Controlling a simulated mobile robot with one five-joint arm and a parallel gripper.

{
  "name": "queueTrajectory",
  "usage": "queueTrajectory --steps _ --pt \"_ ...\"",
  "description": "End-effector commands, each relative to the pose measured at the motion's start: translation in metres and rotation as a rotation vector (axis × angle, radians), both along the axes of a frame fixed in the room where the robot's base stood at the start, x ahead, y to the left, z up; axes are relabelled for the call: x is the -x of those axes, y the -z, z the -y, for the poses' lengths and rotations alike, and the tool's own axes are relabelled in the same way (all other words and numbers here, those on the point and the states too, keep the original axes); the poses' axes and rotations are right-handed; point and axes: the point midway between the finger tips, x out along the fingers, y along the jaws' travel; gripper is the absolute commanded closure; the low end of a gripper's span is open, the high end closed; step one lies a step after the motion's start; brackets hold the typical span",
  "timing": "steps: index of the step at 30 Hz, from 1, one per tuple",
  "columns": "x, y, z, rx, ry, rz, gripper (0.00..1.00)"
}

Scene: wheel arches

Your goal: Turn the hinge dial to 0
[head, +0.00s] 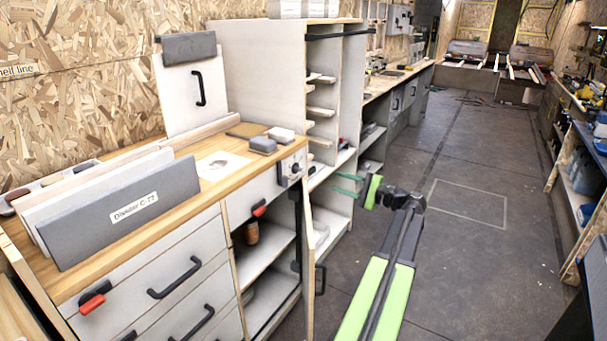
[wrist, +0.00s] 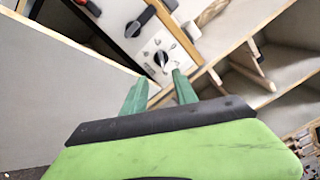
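The hinge dial (wrist: 160,58) is a small black knob on a pale plate, seen in the wrist view just beyond my fingertips; its marks are too small to read. In the head view, the plate with a dark knob (head: 290,172) sits at the right end of the drawer front, under the worktop edge. My gripper (head: 345,184) is to the right of it, over the aisle. In the wrist view my gripper (wrist: 160,77) has its two green fingers apart with nothing between them. The fingers stand short of the dial and do not appear to touch it.
An open cabinet door (head: 308,262) stands edge-on below the plate; a broad pale panel fills the left of the wrist view. A black and red latch (head: 259,209) is on the drawer front. Open shelves (head: 322,150) stand behind. The aisle floor (head: 465,240) is clear.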

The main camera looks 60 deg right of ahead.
Motion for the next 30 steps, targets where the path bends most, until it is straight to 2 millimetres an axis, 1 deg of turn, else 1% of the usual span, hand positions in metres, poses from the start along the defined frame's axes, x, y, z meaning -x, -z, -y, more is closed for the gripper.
queueTrajectory --steps 12,15,18,23,30 --pt "-0.097 0.000 0.006 0.000 0.008 0.000 0.65" --pt "-0.117 0.000 0.006 0.000 0.009 0.000 0.65" --pt "-0.133 0.000 0.006 0.000 0.010 0.000 0.65" --pt "-0.145 0.000 0.006 0.000 0.013 0.000 0.65" --pt "-0.146 0.000 0.006 0.000 0.013 0.000 0.65"
